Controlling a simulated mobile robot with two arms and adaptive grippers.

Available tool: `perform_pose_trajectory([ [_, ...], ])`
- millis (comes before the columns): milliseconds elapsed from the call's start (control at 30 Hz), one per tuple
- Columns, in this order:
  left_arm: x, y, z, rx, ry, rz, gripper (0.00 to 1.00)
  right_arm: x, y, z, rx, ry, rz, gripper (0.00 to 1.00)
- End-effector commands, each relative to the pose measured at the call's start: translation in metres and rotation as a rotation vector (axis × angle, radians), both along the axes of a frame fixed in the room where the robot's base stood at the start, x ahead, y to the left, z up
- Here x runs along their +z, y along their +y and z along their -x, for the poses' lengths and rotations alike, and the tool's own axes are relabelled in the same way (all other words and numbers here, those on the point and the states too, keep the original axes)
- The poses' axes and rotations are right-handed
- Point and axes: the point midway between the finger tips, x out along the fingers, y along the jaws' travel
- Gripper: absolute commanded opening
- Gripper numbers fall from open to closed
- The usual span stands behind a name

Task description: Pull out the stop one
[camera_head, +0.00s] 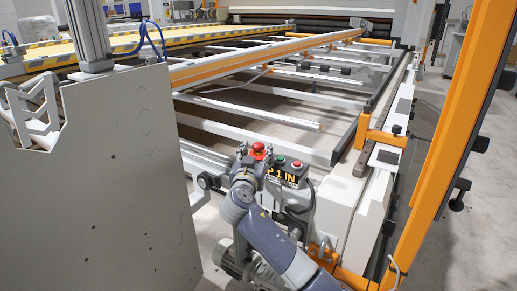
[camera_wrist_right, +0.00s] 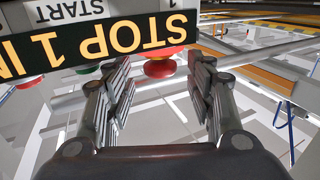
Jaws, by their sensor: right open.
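A control box (camera_head: 285,178) with a "STOP 1 IN" label stands at the near end of the gantry, seen in the head view. The red mushroom stop button (camera_head: 258,149) is at its left, above my right gripper (camera_head: 245,165). In the right wrist view the label (camera_wrist_right: 100,42) appears upside down. There the red stop button (camera_wrist_right: 160,67) shows between the tips of my right gripper (camera_wrist_right: 162,72), which is open with a finger on each side. I cannot tell whether either finger touches the button. My left gripper is not in view.
A green button (camera_head: 281,161) and a smaller red button (camera_head: 297,164) sit beside the stop button. A large grey panel (camera_head: 115,185) fills the left. An orange post (camera_head: 450,130) rises at the right.

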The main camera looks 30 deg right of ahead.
Motion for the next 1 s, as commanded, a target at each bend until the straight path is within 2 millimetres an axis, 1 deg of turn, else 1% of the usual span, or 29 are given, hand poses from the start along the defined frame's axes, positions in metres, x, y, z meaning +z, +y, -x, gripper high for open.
perform_pose_trajectory([
  [33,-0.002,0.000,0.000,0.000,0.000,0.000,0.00,0.000,-0.006,-0.007,-0.001,0.000,0.003,0.50],
  [100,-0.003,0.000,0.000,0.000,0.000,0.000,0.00,0.000,-0.012,-0.015,-0.001,0.001,0.001,0.50],
  [300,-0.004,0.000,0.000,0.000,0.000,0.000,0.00,-0.001,-0.022,-0.029,0.000,0.001,0.001,0.50],
  [433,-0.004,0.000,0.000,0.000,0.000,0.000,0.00,0.000,-0.025,-0.033,0.001,0.001,-0.001,0.50],
  [667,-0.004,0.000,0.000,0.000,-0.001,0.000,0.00,-0.001,-0.025,-0.033,0.001,0.001,-0.001,0.50],
  [700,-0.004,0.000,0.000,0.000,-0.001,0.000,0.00,-0.001,-0.025,-0.033,0.001,0.001,-0.001,0.46],
  [767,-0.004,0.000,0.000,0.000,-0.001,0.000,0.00,-0.001,-0.025,-0.033,0.001,0.001,-0.001,0.32],
  [800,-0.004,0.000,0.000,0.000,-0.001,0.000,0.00,-0.001,-0.025,-0.033,0.001,0.001,-0.001,0.23],
  [900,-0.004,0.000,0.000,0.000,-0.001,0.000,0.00,-0.001,-0.025,-0.033,0.001,0.001,-0.001,0.02],
  [1000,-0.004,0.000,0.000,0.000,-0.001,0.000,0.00,-0.001,-0.025,-0.033,0.001,0.001,-0.001,0.02],
])
